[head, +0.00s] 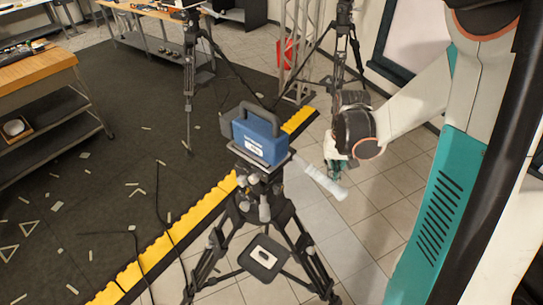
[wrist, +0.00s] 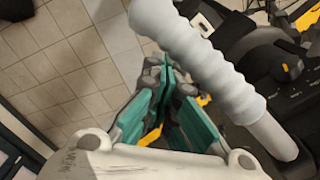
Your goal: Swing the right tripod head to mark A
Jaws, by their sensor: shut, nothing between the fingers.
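A black tripod stands in the middle of the head view, its head (head: 262,176) carrying a blue box-like camera (head: 258,138) with a dark top handle. A pale ribbed pan handle (head: 321,178) sticks out from this head to the right. In the wrist view the pan handle (wrist: 215,75) runs diagonally past the fingers, and part of the dark head (wrist: 270,65) shows at right. My gripper (head: 336,168), with teal fingers, is beside the handle's outer part. In the wrist view my gripper (wrist: 166,72) is shut and empty; I cannot tell whether it touches the handle. No readable mark A shows.
Two more tripods (head: 190,80) (head: 345,45) stand at the back, near a metal truss (head: 297,50) and a red object (head: 287,53). A yellow edge strip (head: 190,225) borders the dark mat. Workbenches are at left. Tiled floor is open right of the near tripod.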

